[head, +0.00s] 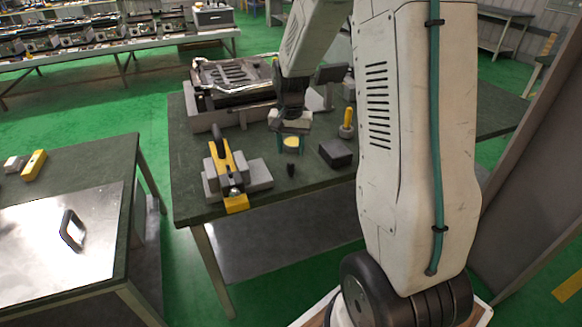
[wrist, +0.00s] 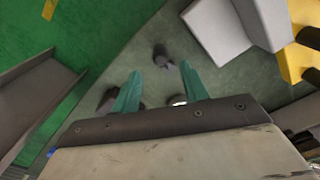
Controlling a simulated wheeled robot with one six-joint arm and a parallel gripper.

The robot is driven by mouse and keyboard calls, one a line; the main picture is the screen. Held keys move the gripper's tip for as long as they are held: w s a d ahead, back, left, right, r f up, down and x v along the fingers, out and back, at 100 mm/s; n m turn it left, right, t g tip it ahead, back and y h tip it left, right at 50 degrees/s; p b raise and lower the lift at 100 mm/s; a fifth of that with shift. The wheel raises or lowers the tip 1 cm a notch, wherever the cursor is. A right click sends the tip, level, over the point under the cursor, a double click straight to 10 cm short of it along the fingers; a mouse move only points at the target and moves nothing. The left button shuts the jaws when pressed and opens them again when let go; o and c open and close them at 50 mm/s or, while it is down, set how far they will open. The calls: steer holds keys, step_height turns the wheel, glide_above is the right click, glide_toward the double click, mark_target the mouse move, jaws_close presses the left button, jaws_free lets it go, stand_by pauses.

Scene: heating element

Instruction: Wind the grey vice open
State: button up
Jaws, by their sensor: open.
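The grey vice (head: 256,177) stands on the front left of the dark green worktable. A yellow block (head: 236,203) is at its front end. A long yellow and dark tool (head: 222,158) stands between its grey blocks; I cannot tell how tightly it is held. In the wrist view the vice's grey body (wrist: 216,30) and yellow parts (wrist: 293,62) show at the top right. My gripper (head: 292,148) is over the table, to the right of the vice and apart from it. In the wrist view its teal fingers (wrist: 160,78) are spread with nothing held between them.
A small dark upright object (head: 290,172) stands below my gripper. A dark block (head: 336,153) and a yellow-handled tool (head: 347,122) are to its right. A second table (head: 60,215) stands at left.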

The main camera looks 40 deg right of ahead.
mark_target(291, 175)
step_height(291, 175, down, 8)
steer(key=shift+r, duration=0.1)
stand_by(0.4)
jaws_close()
